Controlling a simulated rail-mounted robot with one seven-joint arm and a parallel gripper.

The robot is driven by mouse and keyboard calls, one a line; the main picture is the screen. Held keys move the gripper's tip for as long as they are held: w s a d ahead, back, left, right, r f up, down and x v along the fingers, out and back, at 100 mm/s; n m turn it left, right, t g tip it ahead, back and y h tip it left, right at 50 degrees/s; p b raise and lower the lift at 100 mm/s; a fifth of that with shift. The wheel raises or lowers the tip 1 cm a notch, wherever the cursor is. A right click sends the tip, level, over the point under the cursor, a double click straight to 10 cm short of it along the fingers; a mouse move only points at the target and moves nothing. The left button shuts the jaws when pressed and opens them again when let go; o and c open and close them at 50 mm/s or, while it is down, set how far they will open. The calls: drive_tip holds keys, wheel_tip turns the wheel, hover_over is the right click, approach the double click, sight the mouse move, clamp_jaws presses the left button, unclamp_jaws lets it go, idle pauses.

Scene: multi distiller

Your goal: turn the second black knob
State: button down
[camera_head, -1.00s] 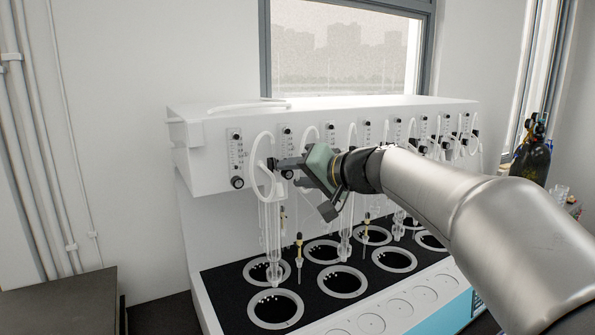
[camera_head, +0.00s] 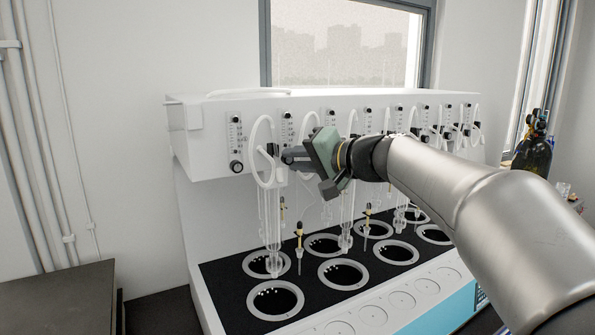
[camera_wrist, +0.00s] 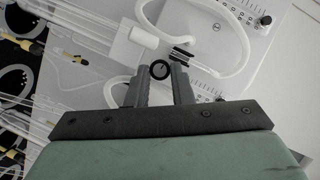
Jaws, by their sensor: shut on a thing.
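The distiller (camera_head: 210,150) is a white unit with a row of flow meters, each with a black knob low on its scale. The second black knob (camera_wrist: 160,69) shows in the wrist view as a dark round disc with a light centre, between my fingertips. My gripper (camera_wrist: 160,78) is shut on it, one finger on each side. In the head view my gripper (camera_head: 287,157) is at the second flow meter (camera_head: 287,128), and its fingers hide the knob. The first black knob (camera_head: 236,167) is free to the left; it also shows in the wrist view (camera_wrist: 265,19).
A looped white tube (camera_head: 253,150) and glass tubes hang close to my fingers. Black wells with pale rings (camera_head: 275,300) lie below. More flow meters continue to the right. A dark gas cylinder (camera_head: 533,158) stands at the far right.

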drive_tip(key=m+b, duration=0.1)
drive_tip(key=b, duration=0.1)
drive_tip(key=f+m+y+b, duration=0.1)
drive_tip(key=b, duration=0.1)
drive_tip(key=shift+d+m, duration=0.1)
drive_tip(key=shift+m, duration=0.3)
drive_tip(key=m+t+y+b, duration=0.1)
drive_tip(key=m+b, duration=0.1)
drive_tip(key=b, duration=0.1)
drive_tip(key=shift+r+m, duration=0.1)
drive_tip(key=shift+m, duration=0.3)
drive_tip(key=c, duration=1.3)
unclamp_jaws()
drive_tip(key=shift+r, duration=0.1)
drive_tip(key=shift+d, duration=0.1)
drive_tip(key=b+v, duration=0.1)
drive_tip(key=v, duration=0.4)
drive_tip(key=b+v, duration=0.1)
drive_tip(key=v, duration=0.5)
drive_tip(key=b+v, duration=0.1)
drive_tip(key=v, duration=0.5)
drive_tip(key=shift+d+f, duration=0.2)
drive_tip(key=shift+f, duration=0.2)
